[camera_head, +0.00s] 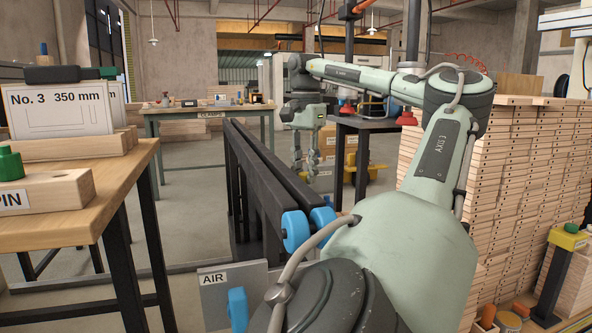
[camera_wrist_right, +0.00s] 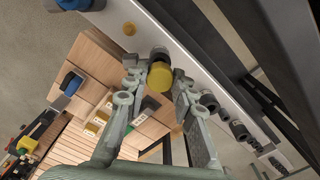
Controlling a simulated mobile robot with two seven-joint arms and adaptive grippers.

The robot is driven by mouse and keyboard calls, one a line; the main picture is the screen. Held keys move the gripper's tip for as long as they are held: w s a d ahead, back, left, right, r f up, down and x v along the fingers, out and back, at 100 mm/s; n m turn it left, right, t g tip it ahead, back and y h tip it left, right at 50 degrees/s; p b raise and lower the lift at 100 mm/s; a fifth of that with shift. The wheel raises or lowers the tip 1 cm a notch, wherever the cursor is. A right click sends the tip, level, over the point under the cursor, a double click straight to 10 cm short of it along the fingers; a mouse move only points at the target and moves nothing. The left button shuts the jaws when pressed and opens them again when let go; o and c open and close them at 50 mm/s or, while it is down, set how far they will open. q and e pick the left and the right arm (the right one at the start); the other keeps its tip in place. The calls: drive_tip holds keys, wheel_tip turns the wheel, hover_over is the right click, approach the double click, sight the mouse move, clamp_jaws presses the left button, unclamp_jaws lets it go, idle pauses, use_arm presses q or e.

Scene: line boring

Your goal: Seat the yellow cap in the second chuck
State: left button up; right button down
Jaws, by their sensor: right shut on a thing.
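The yellow cap (camera_wrist_right: 160,76) sits between the fingertips of my right gripper (camera_wrist_right: 157,82) in the right wrist view, and the gripper is shut on it. A dark round socket (camera_wrist_right: 158,53) shows right behind the cap. I cannot tell whether cap and socket touch. More dark round fittings (camera_wrist_right: 208,102) stand along the same pale rail, with another (camera_wrist_right: 240,131) farther along. I cannot tell which is the second chuck. In the head view my right gripper (camera_head: 305,162) hangs pointing down beyond the black beams, and the cap cannot be made out. My left gripper is not in view.
Long black beams (camera_head: 262,170) with blue round ends run away from me. A wooden bench (camera_head: 80,220) stands at left and tall stacked boards (camera_head: 490,170) at right. Wooden blocks (camera_wrist_right: 95,60) lie beside the pale rail. A gold knob (camera_wrist_right: 129,28) sits on the rail.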

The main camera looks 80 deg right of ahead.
drive_tip(key=shift+f+b, duration=1.25)
drive_tip(key=shift+f, duration=0.3)
drive_tip(key=c, duration=1.2)
unclamp_jaws()
wheel_tip(320, 180, up, 8)
drive_tip(key=p, duration=0.6)
drive_tip(key=shift+p, duration=0.4)
